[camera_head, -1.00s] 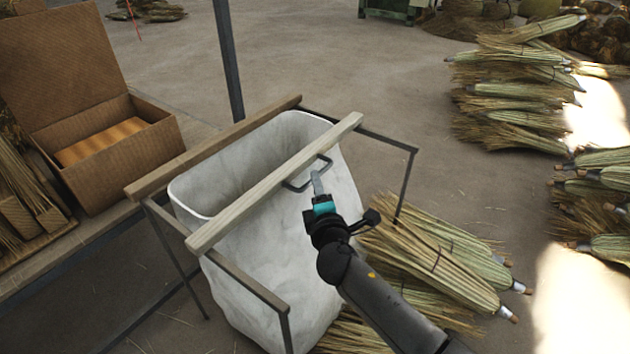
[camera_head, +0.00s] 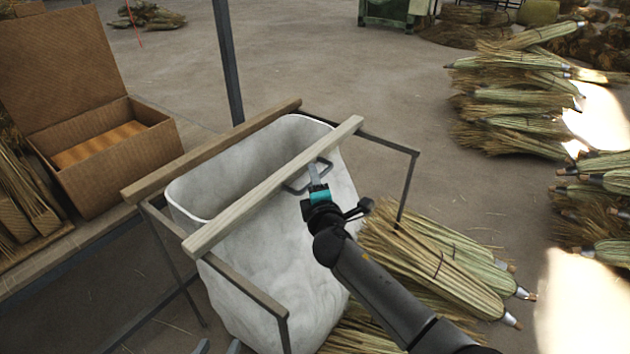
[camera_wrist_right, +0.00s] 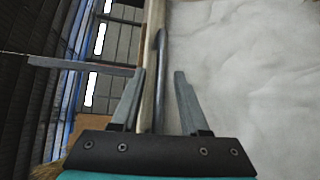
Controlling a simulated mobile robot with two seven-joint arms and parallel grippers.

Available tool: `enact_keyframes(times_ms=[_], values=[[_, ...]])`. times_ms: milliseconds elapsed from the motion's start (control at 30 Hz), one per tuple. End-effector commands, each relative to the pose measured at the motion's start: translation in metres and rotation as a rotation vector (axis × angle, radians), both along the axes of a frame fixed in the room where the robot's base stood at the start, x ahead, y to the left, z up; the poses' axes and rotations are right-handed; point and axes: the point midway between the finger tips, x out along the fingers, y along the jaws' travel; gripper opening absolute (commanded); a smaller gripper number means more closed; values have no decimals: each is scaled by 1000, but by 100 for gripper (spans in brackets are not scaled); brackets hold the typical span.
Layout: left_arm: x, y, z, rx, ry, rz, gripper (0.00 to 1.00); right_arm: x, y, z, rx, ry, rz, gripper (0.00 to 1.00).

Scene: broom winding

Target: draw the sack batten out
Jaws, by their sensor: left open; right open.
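The sack batten (camera_head: 262,194), a pale wooden bar with a dark loop handle (camera_head: 296,187), lies across the metal frame over the mouth of the white sack (camera_head: 270,265). My right gripper (camera_head: 315,172) is at the handle. In the right wrist view my right gripper (camera_wrist_right: 158,100) is open, with the dark handle (camera_wrist_right: 160,75) and the batten's edge (camera_wrist_right: 150,60) showing between its fingers. I cannot tell whether it touches the handle. My left gripper's tips (camera_head: 218,347) show at the bottom edge, open and apart from the sack.
A browner wooden bar (camera_head: 212,150) runs along the frame's far left side. An open cardboard box (camera_head: 110,178) stands on the bench at left. Broom bundles (camera_head: 440,262) lie right of the sack, with stacked bundles (camera_head: 515,105) further back. Open floor lies behind the frame.

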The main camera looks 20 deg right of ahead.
Motion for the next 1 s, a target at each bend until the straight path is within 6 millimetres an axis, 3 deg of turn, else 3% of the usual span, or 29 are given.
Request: enact_keyframes(times_ms=[67,433,1000], values=[[0,0,0,0,1,0,50,0,0,0,0,0,0,41],[0,0,0,1,1,1,50,0,0,0,0,0,0,0],[0,0,0,2,2,0,50,0,0,0,0,0,0,0]])
